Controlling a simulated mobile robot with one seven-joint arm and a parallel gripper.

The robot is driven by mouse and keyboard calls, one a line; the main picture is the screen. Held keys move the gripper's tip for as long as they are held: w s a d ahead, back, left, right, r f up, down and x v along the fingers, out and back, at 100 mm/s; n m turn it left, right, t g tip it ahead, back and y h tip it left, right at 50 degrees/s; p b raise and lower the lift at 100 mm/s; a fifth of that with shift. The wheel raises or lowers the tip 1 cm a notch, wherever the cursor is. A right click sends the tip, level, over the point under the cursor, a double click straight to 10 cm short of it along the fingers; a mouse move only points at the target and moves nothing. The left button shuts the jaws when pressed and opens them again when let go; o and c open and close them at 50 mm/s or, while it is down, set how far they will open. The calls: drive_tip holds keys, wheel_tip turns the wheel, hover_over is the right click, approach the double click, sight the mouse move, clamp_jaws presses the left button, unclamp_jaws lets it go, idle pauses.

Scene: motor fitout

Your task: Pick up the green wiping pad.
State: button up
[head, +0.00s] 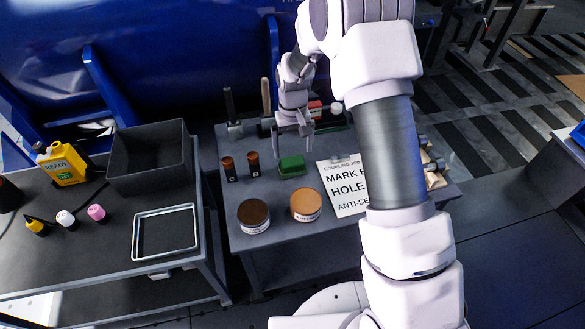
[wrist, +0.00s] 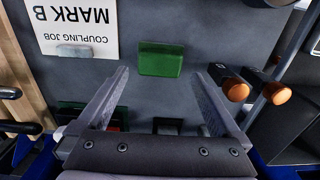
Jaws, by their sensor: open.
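The green wiping pad (head: 291,166) lies on the grey table in the head view, just in front of my gripper. In the wrist view the pad (wrist: 161,60) is a green block beyond the fingertips, near the middle of the gap between them. My gripper (head: 293,143) is open and empty above and behind the pad. Its two fingers spread wide in the wrist view (wrist: 160,72). The fingers do not appear to touch the pad.
Two round tins (head: 306,204) stand in front. A printed sheet (head: 343,187) lies to the right. Upright tools and a red item (head: 315,109) are behind. A side table holds a black bin (head: 150,160).

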sight(292, 160)
drive_tip(key=shift+w+f+b, duration=0.2)
drive_tip(key=shift+f+b, duration=0.7)
drive_tip(key=shift+f, duration=2.05)
drive_tip(key=c, duration=1.1)
drive_tip(key=shift+c, duration=0.2)
wheel_tip(292, 160, up, 5)
drive_tip(key=shift+f+p, duration=0.1)
drive_tip(key=shift+p, duration=0.75)
drive_tip(key=w+a+r+p, duration=0.1)
drive_tip(key=w+r+p, duration=0.1)
drive_tip(key=w+r, duration=0.4)
drive_tip(key=w, duration=0.5)
drive_tip(key=shift+w, duration=0.25)
drive_tip(key=shift+a+r, duration=0.1)
drive_tip(key=shift+r, duration=0.05)
